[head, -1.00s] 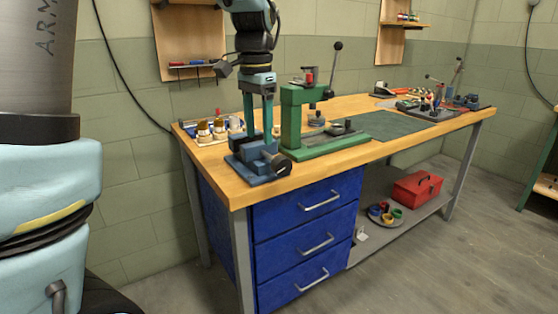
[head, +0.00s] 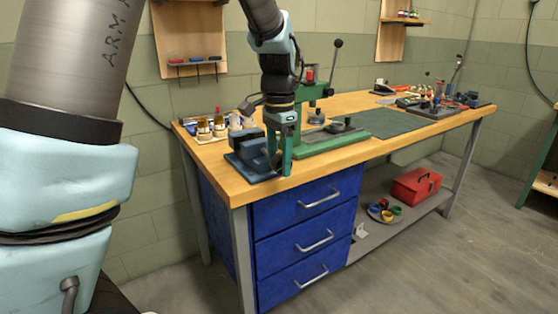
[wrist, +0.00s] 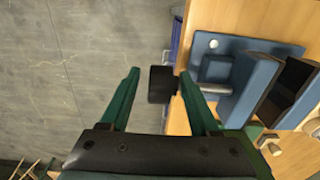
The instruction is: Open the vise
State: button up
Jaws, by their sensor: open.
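The blue vise (head: 246,148) sits on the left front part of the wooden workbench. In the wrist view my gripper (wrist: 159,74) is open, with one green finger on each side of the knob. Gaps show between the fingers and the knob, narrower on the right.
A green press (head: 330,140) stands close behind and right of my gripper. Small jars (head: 212,129) stand on a tray behind the vise. A green mat (head: 385,123) covers the bench's middle. Blue drawers (head: 305,235) are below the front edge.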

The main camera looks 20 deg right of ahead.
jog(key=shift+f, duration=0.2)
jog(key=shift+s, duration=0.1)
grip_shut()
dwell(0.4)
